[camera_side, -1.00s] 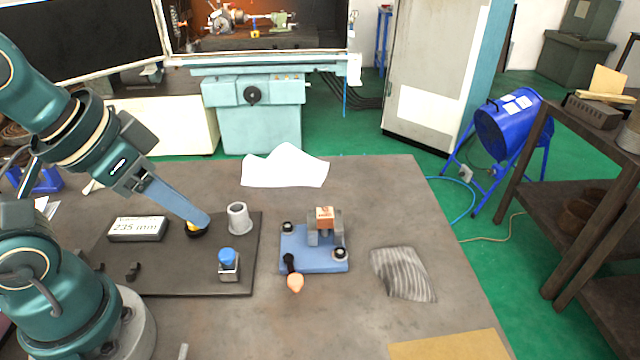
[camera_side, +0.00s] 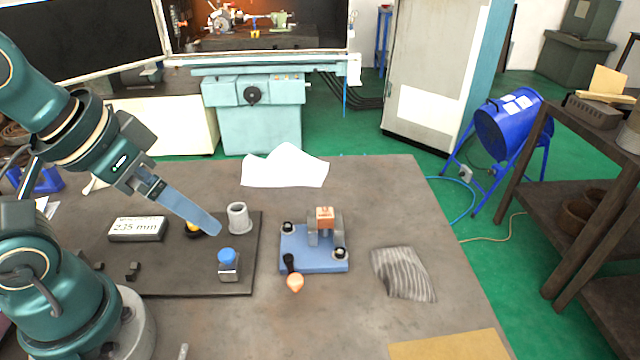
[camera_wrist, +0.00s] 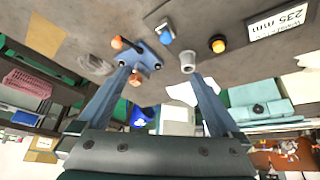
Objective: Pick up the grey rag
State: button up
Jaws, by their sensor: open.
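The grey rag (camera_side: 402,273) lies flat on the bench, striped and a little rumpled, to the right of the blue fixture. It also shows in the wrist view (camera_wrist: 97,65), partly behind a finger of my gripper. My gripper (camera_side: 214,228) is above the dark mat at the left, far from the rag, with the blue fixture between them. In the wrist view the two fingers (camera_wrist: 160,78) are wide apart with nothing between them in their grip.
The blue fixture (camera_side: 300,262) with an orange-topped block and a knobbed lever stands mid-bench. On the dark mat (camera_side: 185,281) are a grey cup (camera_side: 238,218), a blue-capped part (camera_side: 228,265), a yellow button and a display (camera_side: 137,229). White paper (camera_side: 285,168) lies behind.

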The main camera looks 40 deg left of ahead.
jog(key=w+r+n, duration=0.3)
jog(key=w+r, duration=0.2)
jog(key=n+y, duration=0.2)
send_over(402, 264)
jog(key=a, duration=0.2)
jog(key=shift+g, duration=0.3)
jog(key=f, duration=1)
jog(key=shift+w+d+f, duration=0.1)
jog(key=shift+d+f, duration=0.15)
jog(key=shift+f, duration=0.15)
jog(key=shift+m+g, duration=0.5)
jog(key=shift+m, duration=0.2)
jog(key=f, duration=0.1)
jog(key=s+d+f, duration=0.1)
jog(key=f, duration=0.1)
jog(key=s+d+f, duration=0.1)
jog(key=f, duration=0.1)
jog(key=shift+d, duration=0.1)
jog(key=shift+f, duration=0.3)
jog(key=shift+x, duration=2.15)
jog(key=shift+w, duration=0.1)
